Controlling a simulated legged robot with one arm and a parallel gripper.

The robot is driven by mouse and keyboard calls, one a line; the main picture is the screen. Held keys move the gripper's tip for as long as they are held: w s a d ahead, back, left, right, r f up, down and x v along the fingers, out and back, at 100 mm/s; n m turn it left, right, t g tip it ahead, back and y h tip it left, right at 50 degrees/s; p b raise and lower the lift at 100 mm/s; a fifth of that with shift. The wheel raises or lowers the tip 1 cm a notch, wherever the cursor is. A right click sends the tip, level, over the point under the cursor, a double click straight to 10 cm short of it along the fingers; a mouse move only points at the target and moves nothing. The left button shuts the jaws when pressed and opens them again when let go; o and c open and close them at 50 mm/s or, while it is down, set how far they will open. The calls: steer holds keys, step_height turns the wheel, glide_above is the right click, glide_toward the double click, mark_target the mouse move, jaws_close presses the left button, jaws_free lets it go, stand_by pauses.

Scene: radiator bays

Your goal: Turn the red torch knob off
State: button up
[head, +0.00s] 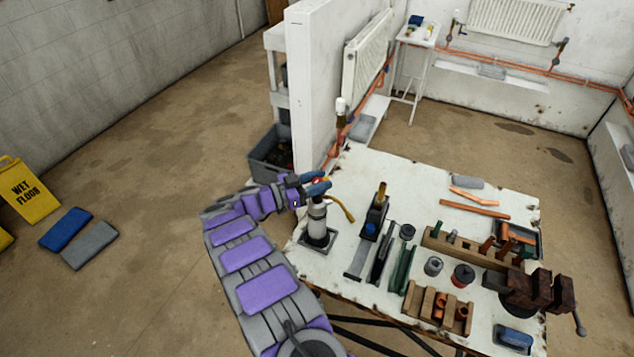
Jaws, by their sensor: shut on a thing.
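A torch (317,222) with a pale cylinder body stands upright on a dark square base at the left end of the white workbench (345,270). A yellow-orange nozzle or tube (342,208) sticks out from its top to the right. My gripper (318,185), with blue fingers, is at the top of the torch. A small bit of the red knob (319,180) shows between the fingers, and they are shut on it. Most of the knob is hidden by the fingers, so its turn angle cannot be told.
The bench also holds a second dark tool with a brass top (380,195), a wooden rack (470,252), a vice (540,290) and copper pipes (475,209). A white partition wall (325,90) rises behind the torch. A grey crate (270,155) sits on the floor left of it.

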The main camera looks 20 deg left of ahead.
steer(key=shift+g, duration=0.3)
steer(key=o, duration=0.9)
steer(key=shift+o, duration=0.2)
steer(key=shift+d, duration=0.15)
